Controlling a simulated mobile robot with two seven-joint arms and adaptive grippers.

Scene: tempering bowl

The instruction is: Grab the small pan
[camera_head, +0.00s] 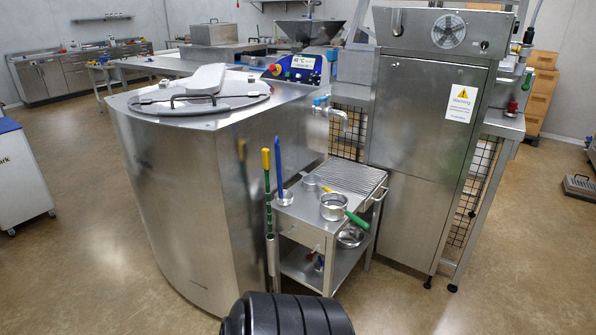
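A small metal pan (333,207) with a green handle (357,220) stands on top of the steel side cart (305,213). Its handle points to the lower right, past the cart's edge. A smaller metal cup (311,183) stands behind it to the left. Neither of my grippers shows in the head view.
A large steel tempering vat (200,190) stands left of the cart. A tall steel cabinet (425,150) stands to its right. Green and blue upright tools (268,200) line the cart's left side. The floor in front is clear.

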